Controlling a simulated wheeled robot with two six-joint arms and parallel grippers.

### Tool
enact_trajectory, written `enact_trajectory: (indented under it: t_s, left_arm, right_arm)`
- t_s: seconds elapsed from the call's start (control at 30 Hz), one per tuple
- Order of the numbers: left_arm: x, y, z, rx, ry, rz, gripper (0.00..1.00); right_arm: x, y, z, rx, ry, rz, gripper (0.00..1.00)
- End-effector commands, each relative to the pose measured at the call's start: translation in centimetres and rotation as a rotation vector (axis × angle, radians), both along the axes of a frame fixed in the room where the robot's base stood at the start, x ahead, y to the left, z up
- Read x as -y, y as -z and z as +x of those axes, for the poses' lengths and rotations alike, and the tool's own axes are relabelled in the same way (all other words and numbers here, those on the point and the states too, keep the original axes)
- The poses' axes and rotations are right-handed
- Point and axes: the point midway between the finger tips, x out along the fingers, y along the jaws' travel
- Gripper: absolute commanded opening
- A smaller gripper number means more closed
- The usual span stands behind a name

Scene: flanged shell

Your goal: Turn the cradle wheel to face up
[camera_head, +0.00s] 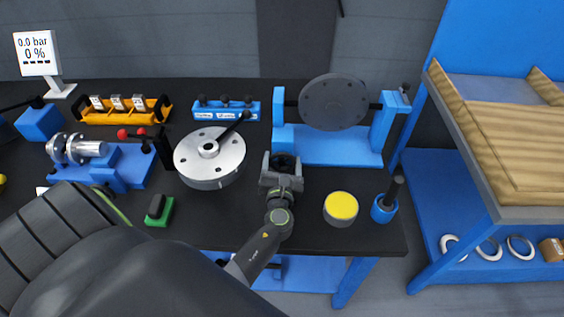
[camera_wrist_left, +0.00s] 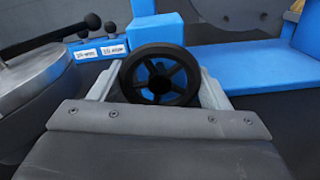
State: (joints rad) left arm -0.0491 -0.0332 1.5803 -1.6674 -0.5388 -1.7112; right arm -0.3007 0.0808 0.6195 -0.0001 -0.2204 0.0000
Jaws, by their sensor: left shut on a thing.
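My left gripper (camera_head: 282,168) is over the front middle of the black bench and is shut on a small black spoked wheel (camera_head: 286,161). In the left wrist view the spoked wheel (camera_wrist_left: 159,51) sits between the two grey fingers, its open spokes toward the camera. A dark grey round disc (camera_head: 335,103) with small holes stands nearly upright in a blue cradle (camera_head: 338,149), behind and right of the gripper. Which of the two is the cradle wheel I cannot tell. My right gripper is not in view.
A silver flanged lid (camera_head: 205,168) with a black handle lies left of the gripper. A yellow-topped tin (camera_head: 341,207) and a blue cup (camera_head: 382,209) with a black handle stand to the right. A blue labelled rack (camera_head: 225,112) is behind. Bare bench lies between gripper and tin.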

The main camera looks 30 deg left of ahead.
Motion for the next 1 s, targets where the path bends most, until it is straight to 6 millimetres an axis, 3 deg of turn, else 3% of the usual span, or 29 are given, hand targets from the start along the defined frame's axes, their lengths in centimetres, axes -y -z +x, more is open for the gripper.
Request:
enact_trajectory:
  t_s: [0.37,1.0]
  left_arm:
    - [0.0,0.2,0.0,0.080,0.000,-0.129,0.47]
    - [0.0,0.3,0.1,0.391,0.002,-0.635,0.47]
  right_arm:
    - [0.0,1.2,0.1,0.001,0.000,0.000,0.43]
    - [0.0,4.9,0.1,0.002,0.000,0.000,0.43]
